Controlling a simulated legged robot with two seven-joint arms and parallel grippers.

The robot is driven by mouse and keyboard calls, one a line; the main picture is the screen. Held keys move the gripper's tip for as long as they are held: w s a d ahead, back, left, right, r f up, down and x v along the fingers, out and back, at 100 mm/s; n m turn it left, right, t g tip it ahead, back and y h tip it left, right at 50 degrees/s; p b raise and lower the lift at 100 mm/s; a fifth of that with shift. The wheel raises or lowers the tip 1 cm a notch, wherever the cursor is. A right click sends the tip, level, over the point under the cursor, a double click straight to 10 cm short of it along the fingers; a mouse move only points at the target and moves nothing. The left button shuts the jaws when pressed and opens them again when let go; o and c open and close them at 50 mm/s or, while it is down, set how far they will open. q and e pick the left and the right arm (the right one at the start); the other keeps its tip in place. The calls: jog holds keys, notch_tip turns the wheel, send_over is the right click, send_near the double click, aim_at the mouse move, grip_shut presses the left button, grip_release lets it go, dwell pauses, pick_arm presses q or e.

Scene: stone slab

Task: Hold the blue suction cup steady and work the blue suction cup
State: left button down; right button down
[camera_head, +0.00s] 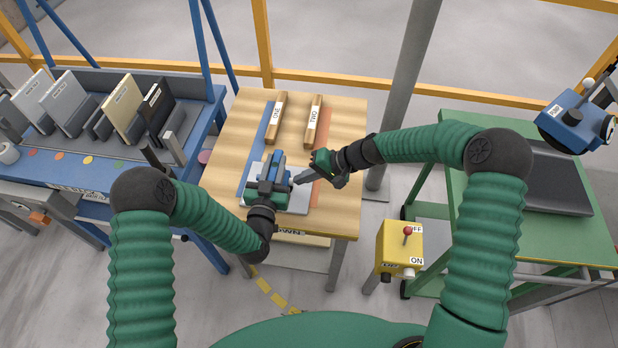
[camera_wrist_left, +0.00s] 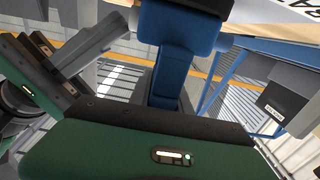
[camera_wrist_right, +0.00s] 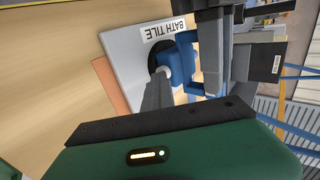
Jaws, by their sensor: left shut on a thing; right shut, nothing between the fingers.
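The blue suction cup (camera_head: 279,160) stands on a pale grey slab on the wooden table; in the right wrist view its blue body (camera_wrist_right: 185,52) has a black rubber disc and a small pale part at its near side. My left gripper (camera_head: 272,178) is shut on the blue suction cup, which also shows between the fingers in the left wrist view (camera_wrist_left: 180,35). My right gripper (camera_head: 302,178) is shut and empty, its fingertips close beside the cup's right side; I cannot tell if they touch. The slab (camera_wrist_right: 125,45) is labelled BATH TILE.
Two wooden bars (camera_head: 275,118) marked ONE and TWO (camera_head: 313,122) lie behind the slab. A blue bench (camera_head: 100,180) with upright tiles stands left. A yellow switch box (camera_head: 398,250) and a green table (camera_head: 470,140) are right. The wooden table (camera_head: 345,150) has clear room at right.

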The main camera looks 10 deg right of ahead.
pick_arm(q)
jog(key=shift+d, duration=0.15)
pick_arm(e)
jog(key=shift+s+d, duration=0.15)
jog(key=shift+d, duration=0.2)
jog(key=d, duration=0.1)
jog(key=s+d, duration=0.1)
jog(key=d, duration=0.1)
jog(key=shift+d+f, duration=0.1)
jog(key=shift+d, duration=0.1)
jog(key=v, duration=1)
jog(key=shift+w+a, duration=0.1)
jog(key=shift+a, duration=0.05)
jog(key=shift+s+d+r, duration=0.1)
jog(key=shift+s+d, duration=0.1)
jog(key=shift+d, duration=0.25)
jog(key=shift+s+d+r, duration=0.1)
jog(key=shift+s+d, duration=0.1)
jog(key=shift+d, duration=0.25)
jog(key=shift+a+f, duration=0.1)
